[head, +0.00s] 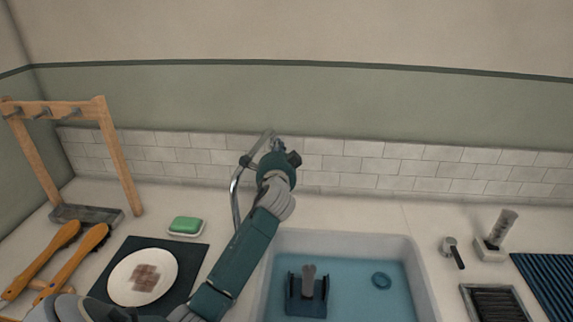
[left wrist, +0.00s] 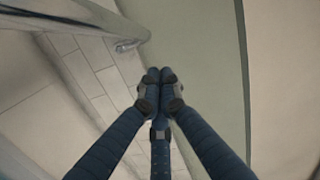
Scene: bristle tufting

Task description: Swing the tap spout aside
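The chrome tap spout (head: 235,195) rises behind the left rim of the sink and arches over at the top near the tiled wall. My left gripper (head: 279,146) is at the top of the arch, just right of the spout as seen in the head view. In the left wrist view its dark blue fingers (left wrist: 160,78) come together at the tips with nothing seen between them. The spout tube (left wrist: 88,22) crosses the upper left there, apart from the fingers in the picture. I cannot tell whether the gripper touches it. My right gripper is not in view.
A green soap (head: 186,225), a plate (head: 120,275), brushes (head: 75,260) and a wooden rack (head: 122,165) stand left. The counter right of the sink is partly clear.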

